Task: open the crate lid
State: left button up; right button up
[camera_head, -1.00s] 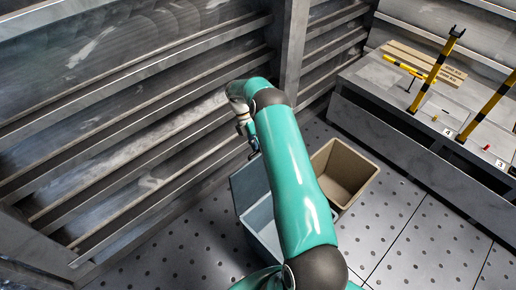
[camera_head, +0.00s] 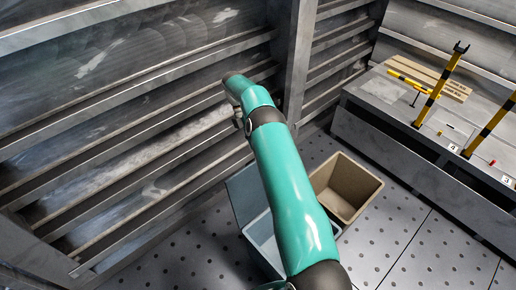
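The blue-grey crate (camera_head: 262,243) stands on the floor below the centre, partly hidden by my teal arm. Its lid (camera_head: 243,194) is raised on the left side and tilts up from the rim, so part of the inside shows. One arm is in view and appears to be my right. It rises from the bottom edge, crosses over the crate and ends above the lid. My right gripper (camera_head: 239,124) is mostly hidden behind the wrist, apart from the lid's visible part. Its finger opening cannot be made out. My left gripper is not in view.
An open tan bin (camera_head: 346,187) stands close to the right of the crate. A grey bench (camera_head: 375,112) with yellow-black posts (camera_head: 441,85) and wooden boards (camera_head: 441,82) is at the right. A slatted metal wall (camera_head: 130,130) runs behind. The front right floor is clear.

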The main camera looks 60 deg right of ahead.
jog(key=shift+m, duration=0.4)
jog(key=c, duration=0.6)
jog(key=shift+w+d+f+m, duration=0.15)
jog(key=shift+w+m, duration=0.1)
jog(key=shift+m, duration=0.35)
grip_shut()
jog(key=w+d+r+m+t+h, duration=0.2)
jog(key=w+m+t, duration=0.3)
jog(key=m, duration=1.1)
notch_tip(320, 180, down, 10)
jog(key=shift+s+a+r, duration=0.3)
jog(key=shift+s, duration=0.35)
jog(key=shift+s+a+r, duration=0.25)
jog(key=shift+s+a, duration=0.05)
jog(key=shift+s, duration=0.4)
jog(key=shift+s+a+r, duration=0.3)
jog(key=shift+s, duration=0.35)
